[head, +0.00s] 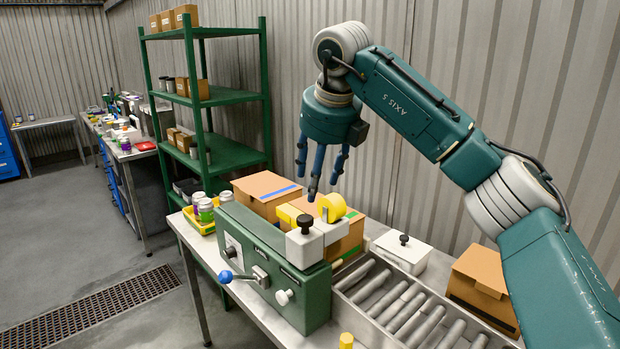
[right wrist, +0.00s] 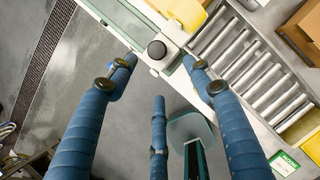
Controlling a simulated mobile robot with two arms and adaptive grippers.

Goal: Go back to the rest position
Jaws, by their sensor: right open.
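My right gripper (head: 322,180) hangs from the raised teal arm, above the back of the green can seamer (head: 272,275) in the head view. Its blue fingers are spread apart, with nothing between them. In the right wrist view the open right gripper (right wrist: 158,85) points down at the machine, and the seamer's black knob (right wrist: 156,49) shows between its fingers. The knob also shows on a white block in the head view (head: 305,223). My left gripper is in neither view.
A roller conveyor (head: 400,305) runs right of the seamer. Cardboard boxes (head: 265,190) stand behind it, near the yellow round part (head: 331,207). A yellow tray (head: 197,222) of jars is at the left. A green shelf (head: 222,95) stands behind; open floor lies left.

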